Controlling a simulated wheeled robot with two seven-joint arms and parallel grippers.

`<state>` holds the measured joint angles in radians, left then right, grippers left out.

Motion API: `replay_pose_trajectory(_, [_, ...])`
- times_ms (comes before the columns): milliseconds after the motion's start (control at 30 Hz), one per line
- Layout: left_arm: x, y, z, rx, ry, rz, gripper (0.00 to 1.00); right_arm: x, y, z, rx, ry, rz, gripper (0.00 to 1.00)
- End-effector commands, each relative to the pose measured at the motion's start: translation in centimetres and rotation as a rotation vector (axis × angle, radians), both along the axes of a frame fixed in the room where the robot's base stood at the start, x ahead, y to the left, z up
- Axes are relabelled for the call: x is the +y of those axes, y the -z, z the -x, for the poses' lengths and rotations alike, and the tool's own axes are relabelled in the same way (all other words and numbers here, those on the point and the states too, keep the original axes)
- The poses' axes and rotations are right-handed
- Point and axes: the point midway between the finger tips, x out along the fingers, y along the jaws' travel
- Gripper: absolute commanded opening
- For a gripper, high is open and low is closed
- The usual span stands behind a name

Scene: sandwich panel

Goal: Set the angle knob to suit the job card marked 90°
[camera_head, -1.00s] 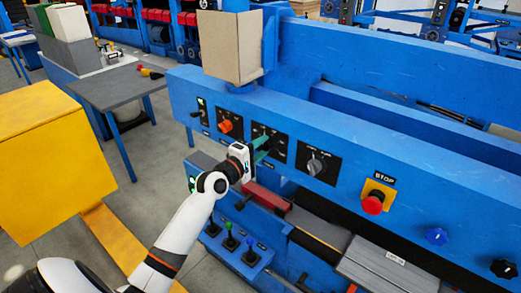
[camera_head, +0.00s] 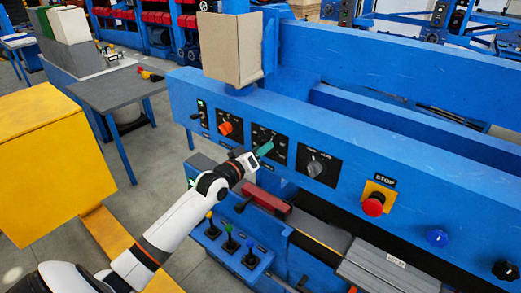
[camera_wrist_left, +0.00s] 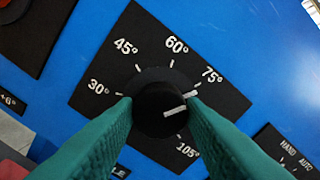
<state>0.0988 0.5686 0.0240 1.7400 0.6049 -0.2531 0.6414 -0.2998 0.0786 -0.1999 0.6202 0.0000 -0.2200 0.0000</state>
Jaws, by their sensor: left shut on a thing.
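The angle knob (camera_wrist_left: 152,104) is black and round with a white pointer line, on a black dial plate (camera_wrist_left: 140,25) marked 30°, 45°, 60°, 75° and 105°. The pointer line aims right and slightly up, between the 75° and 105° labels. Any label there is hidden by a finger. My left gripper (camera_wrist_left: 160,110) has green fingers on both sides of the knob, shut on it. In the head view, the left gripper (camera_head: 264,149) reaches the dial plate (camera_head: 280,146) and hides the knob. No card marked 90° is readable. My right gripper is out of view.
On the blue panel, an orange knob (camera_head: 225,128) is left of the dial and a grey selector (camera_head: 315,167) right of it. A red stop button (camera_head: 373,205) is farther right. Below are a red block (camera_head: 267,198) and several small levers (camera_head: 229,242).

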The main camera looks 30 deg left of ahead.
Motion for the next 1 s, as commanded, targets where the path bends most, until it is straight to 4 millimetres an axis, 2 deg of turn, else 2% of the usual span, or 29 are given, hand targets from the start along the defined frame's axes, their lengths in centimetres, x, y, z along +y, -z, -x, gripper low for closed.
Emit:
replay_pose_trajectory(500, [-0.01,0.12,0.03,-0.032,0.001,-0.452,0.14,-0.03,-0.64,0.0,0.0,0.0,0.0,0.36])
replay_pose_trajectory(700, [-0.04,0.17,0.02,-0.04,0.002,-0.567,0.14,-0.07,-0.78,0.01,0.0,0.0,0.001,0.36])
replay_pose_trajectory(1000, [-0.04,0.21,0.02,-0.046,0.001,-0.65,0.14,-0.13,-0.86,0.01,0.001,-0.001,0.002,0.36])
